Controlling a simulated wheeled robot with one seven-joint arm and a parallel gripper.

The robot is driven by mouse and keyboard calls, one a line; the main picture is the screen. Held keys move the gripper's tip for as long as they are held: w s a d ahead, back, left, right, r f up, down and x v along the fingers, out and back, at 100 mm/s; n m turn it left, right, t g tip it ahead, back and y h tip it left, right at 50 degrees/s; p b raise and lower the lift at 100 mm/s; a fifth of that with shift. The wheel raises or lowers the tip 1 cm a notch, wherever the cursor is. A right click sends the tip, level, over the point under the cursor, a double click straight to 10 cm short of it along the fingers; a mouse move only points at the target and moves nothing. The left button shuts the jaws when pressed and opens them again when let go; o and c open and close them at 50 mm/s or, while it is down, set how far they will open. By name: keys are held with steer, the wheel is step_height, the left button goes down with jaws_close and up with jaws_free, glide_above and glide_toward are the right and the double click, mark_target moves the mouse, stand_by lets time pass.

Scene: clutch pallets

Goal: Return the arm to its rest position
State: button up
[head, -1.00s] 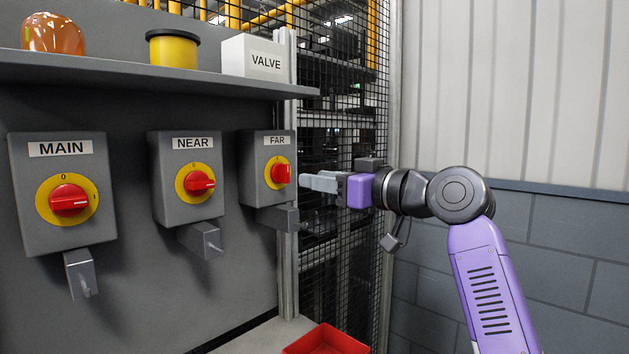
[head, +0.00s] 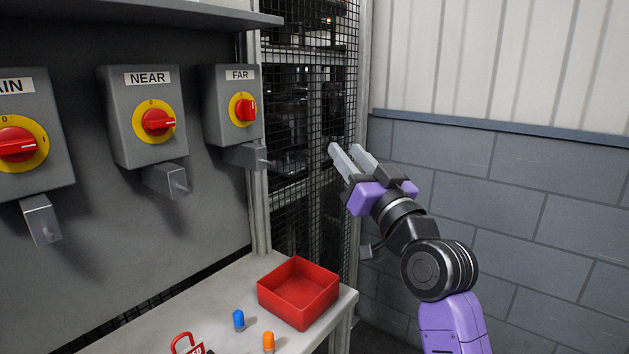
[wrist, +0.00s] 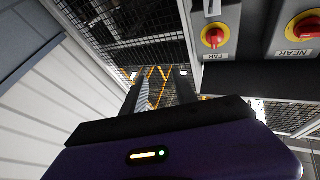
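My gripper (head: 348,158) is raised to the right of the switch panel, in front of the mesh fence, with its two grey fingers pointing up and to the left. The fingers are parallel with a gap between them and hold nothing. In the wrist view the fingers (wrist: 158,92) stand apart, with mesh and yellow bars visible between them. My purple arm comes up from the bottom right in the head view. The gripper is clear of the FAR switch box (head: 230,120) and touches nothing.
The NEAR switch box (head: 140,95) and the MAIN switch box (head: 45,165) hang to the left. A block wall (head: 540,230) stands right.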

steer(key=s+d+f+m+t+h+p, duration=0.15)
steer(key=s+d+f+h, duration=0.3)
steer(key=s+f, duration=0.6)
steer(key=s+d+f+m+h, duration=0.3)
steer(key=s+d+f, duration=0.2)
steer(key=s+f, duration=0.55)
steer(key=s+d+f+g, duration=0.1)
steer(key=s+f, duration=0.3)
steer(key=s, duration=0.7)
steer(key=s+d+f+n+g+h+p, duration=0.1)
steer(key=s+f+g, duration=0.2)
steer(key=s, duration=0.8)
steer(key=s+d+f+g, duration=0.2)
steer(key=s+f, duration=0.3)
steer(key=s, duration=0.7)
steer(key=shift+g+p, duration=0.35)
steer(key=shift+g, duration=0.1)
